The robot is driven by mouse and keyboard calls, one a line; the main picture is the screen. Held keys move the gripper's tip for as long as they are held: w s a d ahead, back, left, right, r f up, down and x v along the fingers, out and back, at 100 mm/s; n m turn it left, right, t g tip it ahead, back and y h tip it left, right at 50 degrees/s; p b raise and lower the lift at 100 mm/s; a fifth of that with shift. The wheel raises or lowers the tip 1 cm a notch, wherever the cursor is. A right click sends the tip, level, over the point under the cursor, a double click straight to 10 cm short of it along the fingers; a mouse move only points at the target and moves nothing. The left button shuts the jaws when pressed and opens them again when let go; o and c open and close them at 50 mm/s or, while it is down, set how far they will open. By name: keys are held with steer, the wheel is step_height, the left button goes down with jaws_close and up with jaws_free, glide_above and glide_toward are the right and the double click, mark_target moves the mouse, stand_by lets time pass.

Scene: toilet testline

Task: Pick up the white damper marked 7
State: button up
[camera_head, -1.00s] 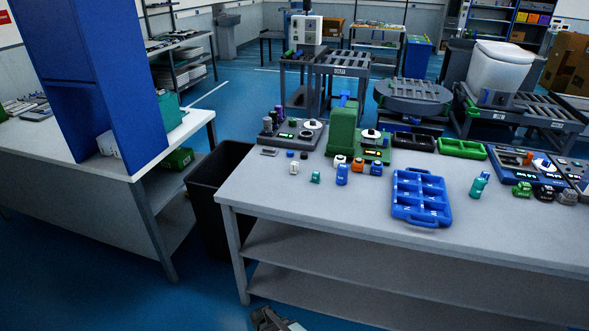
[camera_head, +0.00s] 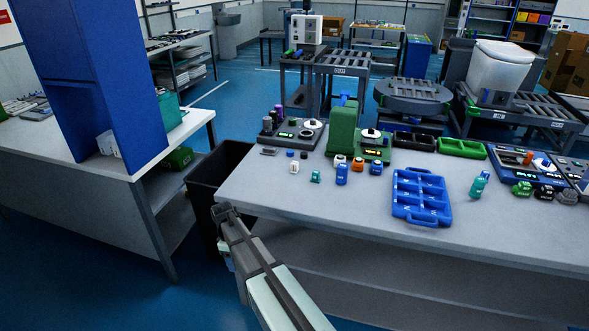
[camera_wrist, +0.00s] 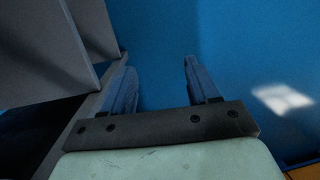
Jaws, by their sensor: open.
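A small white piece (camera_head: 294,167) stands near the left end of the grey table (camera_head: 270,190). A second white piece (camera_head: 340,160) stands to its right, beside the green block. Their markings are too small to read, so I cannot tell which bears a 7. My gripper (camera_head: 224,212) is by the table's front left corner, well apart from both pieces. In the wrist view my gripper (camera_wrist: 158,78) shows two spread fingers with only blue floor between them.
Teal, blue and orange pieces stand close to the white ones. A blue divided tray (camera_head: 421,197) lies mid-table. A green fixture (camera_head: 342,130) rises behind the pieces. A black bin (camera_head: 215,180) stands at the table's left end. The front left tabletop is clear.

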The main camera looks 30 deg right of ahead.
steer(key=w+r+n+t, duration=0.1)
steer(key=w+r+n, duration=0.1)
steer(key=w+r, duration=0.55)
steer(key=w+r+n+t, duration=0.1)
steer(key=w+r, duration=0.4)
steer(key=r, duration=0.6)
step_height(320, 180, up, 13)
steer(key=m, duration=0.4)
glide_above(294, 163)
step_height(294, 163, down, 13)
steer(key=shift+d+f, duration=0.1)
